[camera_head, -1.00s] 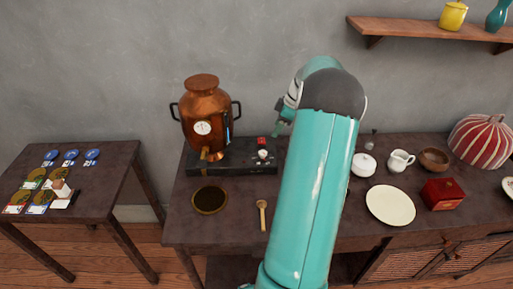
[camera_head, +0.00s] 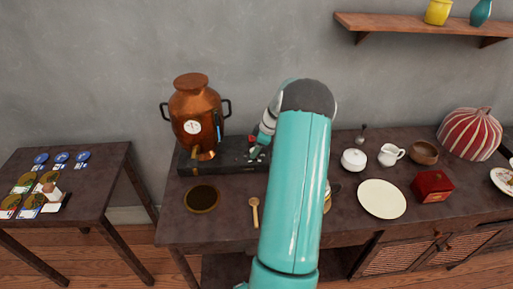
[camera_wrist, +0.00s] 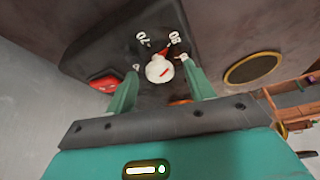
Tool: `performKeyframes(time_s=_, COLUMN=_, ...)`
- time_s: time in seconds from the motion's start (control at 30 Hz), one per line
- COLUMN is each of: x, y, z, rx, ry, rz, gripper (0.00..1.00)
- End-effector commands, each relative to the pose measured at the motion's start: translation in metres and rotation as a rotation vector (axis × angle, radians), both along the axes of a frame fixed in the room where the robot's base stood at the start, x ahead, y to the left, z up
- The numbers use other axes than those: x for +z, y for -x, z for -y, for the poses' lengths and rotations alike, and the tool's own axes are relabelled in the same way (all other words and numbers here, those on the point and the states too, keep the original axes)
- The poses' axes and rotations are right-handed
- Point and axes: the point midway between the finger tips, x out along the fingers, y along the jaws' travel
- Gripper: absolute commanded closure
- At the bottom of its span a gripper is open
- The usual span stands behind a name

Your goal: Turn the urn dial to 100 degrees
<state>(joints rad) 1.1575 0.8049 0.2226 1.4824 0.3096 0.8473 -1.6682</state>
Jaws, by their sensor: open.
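The copper urn (camera_head: 196,108) stands on a black base (camera_head: 188,162) on the dark table. The urn dial (camera_wrist: 158,71) is a small white knob with a red mark, seen in the wrist view. Printed numbers stand around it; one looks like 70 and another like 80 or 90. My gripper (camera_wrist: 161,64) is open, its two teal fingers on either side of the knob. I cannot tell whether they touch it. In the head view my gripper (camera_head: 257,150) is at the right part of the base and largely hides the dial.
A red switch (camera_wrist: 105,82) sits on the base beside the dial. A dark round mat (camera_head: 202,198) and a wooden spoon (camera_head: 254,213) lie in front. A white plate (camera_head: 382,199), white pot (camera_head: 354,160) and red box (camera_head: 432,186) stand to the right.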

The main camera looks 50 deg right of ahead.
Motion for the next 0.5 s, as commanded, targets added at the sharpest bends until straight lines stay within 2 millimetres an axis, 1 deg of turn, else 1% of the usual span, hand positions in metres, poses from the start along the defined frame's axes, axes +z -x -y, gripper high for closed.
performKeyframes(time_s=0.17, x=0.0001, y=0.0002, z=0.0000, rx=0.000, ry=0.000, rz=0.000, gripper=0.47)
performKeyframes(time_s=0.27, x=0.0001, y=0.0003, z=0.0000, rx=0.000, ry=0.000, rz=0.000, gripper=0.65)
performKeyframes(time_s=0.3, x=0.0001, y=0.0003, z=0.0000, rx=0.000, ry=0.000, rz=0.000, gripper=0.72)
performKeyframes(time_s=0.37, x=0.0002, y=0.0004, z=0.0000, rx=0.000, ry=0.000, rz=0.000, gripper=0.84)
performKeyframes(time_s=0.4, x=0.0002, y=0.0004, z=0.0000, rx=0.000, ry=0.000, rz=0.000, gripper=0.92)
performKeyframes(time_s=0.5, x=0.0002, y=0.0004, z=0.0000, rx=-0.001, ry=0.000, rz=0.000, gripper=0.92)
